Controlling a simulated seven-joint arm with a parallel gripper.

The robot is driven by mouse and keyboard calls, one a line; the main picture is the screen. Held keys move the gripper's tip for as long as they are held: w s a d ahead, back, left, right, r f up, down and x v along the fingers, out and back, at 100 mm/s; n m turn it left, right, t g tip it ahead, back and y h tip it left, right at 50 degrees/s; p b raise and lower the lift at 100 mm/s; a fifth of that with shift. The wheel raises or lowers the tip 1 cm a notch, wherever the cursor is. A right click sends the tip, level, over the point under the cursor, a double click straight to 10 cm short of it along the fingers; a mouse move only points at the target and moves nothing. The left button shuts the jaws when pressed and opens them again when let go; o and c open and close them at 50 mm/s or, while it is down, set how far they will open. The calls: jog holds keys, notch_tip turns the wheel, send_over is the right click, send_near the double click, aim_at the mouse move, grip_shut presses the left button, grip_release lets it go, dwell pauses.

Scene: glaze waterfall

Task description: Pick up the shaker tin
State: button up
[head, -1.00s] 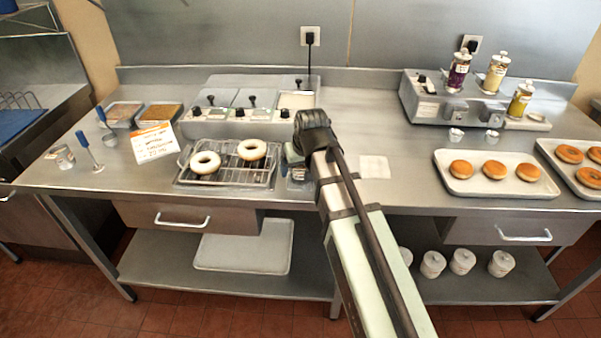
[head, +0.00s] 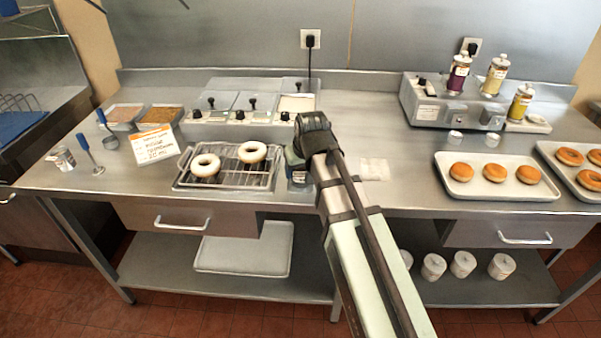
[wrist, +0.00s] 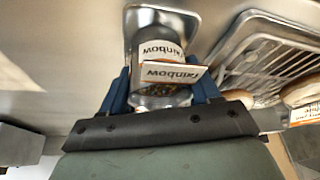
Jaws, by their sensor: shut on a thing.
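The shaker tin (wrist: 158,50) shows in the wrist view, with a "rainbow" label and a second "rainbow" tag in front of it. My gripper (wrist: 160,92) has its two blue fingers on either side of the tin and is shut on it. In the head view my gripper (head: 298,172) is just right of the wire rack, mostly hidden by my own arm. The tin cannot be made out clearly there. I cannot tell whether its base touches the counter.
A wire rack on a tray (head: 226,183) holds two pale donuts, close left of my gripper. A sign (head: 149,146) and topping trays (head: 157,114) stand further left. A white square (head: 375,169) lies right of my arm. A donut tray (head: 497,193) is further right.

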notch_tip(320, 180, up, 9)
jog(key=w+a+r+n+g+y, duration=0.1)
jog(key=a+n, duration=0.5)
jog(key=a, duration=2)
jog(key=shift+w+a+r+y, duration=0.3)
jog(key=shift+w+r+y, duration=0.05)
jog(key=shift+w+y, duration=0.05)
